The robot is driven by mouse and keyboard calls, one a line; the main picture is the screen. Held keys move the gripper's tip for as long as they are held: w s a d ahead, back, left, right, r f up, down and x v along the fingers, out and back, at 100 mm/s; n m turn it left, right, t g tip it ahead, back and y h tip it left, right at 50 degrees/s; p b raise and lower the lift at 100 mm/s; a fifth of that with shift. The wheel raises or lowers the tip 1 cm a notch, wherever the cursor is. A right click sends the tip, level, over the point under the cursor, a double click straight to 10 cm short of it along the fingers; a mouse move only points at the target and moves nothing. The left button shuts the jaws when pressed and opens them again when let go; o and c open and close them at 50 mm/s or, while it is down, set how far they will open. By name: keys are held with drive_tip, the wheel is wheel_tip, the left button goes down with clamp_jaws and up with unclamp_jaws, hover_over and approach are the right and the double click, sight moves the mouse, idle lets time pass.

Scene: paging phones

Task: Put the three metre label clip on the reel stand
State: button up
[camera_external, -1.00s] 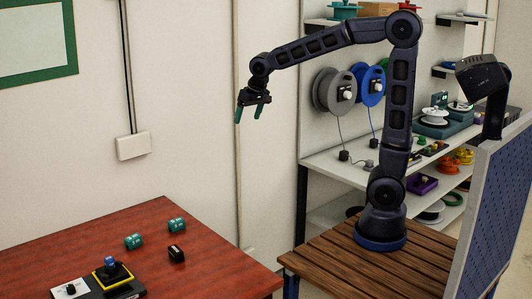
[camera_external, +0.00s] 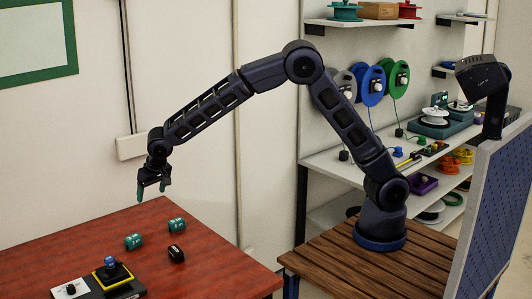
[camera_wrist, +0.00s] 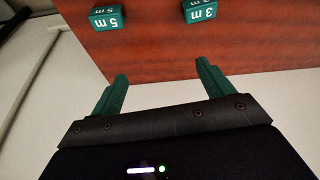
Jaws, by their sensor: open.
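The three metre label clip (camera_external: 134,241) is a small green block on the red table, the left one of two green clips. It also shows in the wrist view, marked "3 m" upside down (camera_wrist: 200,11). A matching clip marked "5 m" (camera_wrist: 107,18) lies beside it, to the right in the external view (camera_external: 177,225). My gripper (camera_external: 153,191) is open and empty, pointing down over the table's back corner, short of both clips; its green fingers show in the wrist view (camera_wrist: 158,88). I cannot tell for sure which thing is the reel stand.
A small black block (camera_external: 176,254) lies near the clips. Blue (camera_external: 370,86) and green (camera_external: 398,79) reels hang at the shelves. The red table (camera_external: 215,268) is clear at right.

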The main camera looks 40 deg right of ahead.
approach(134, 238)
drive_tip(key=x, duration=1)
drive_tip(key=shift+w, duration=0.2)
drive_tip(key=shift+c, duration=0.4)
drive_tip(key=c, duration=1)
drive_tip(key=shift+c, duration=0.2)
wheel_tip(134, 238, up, 20)
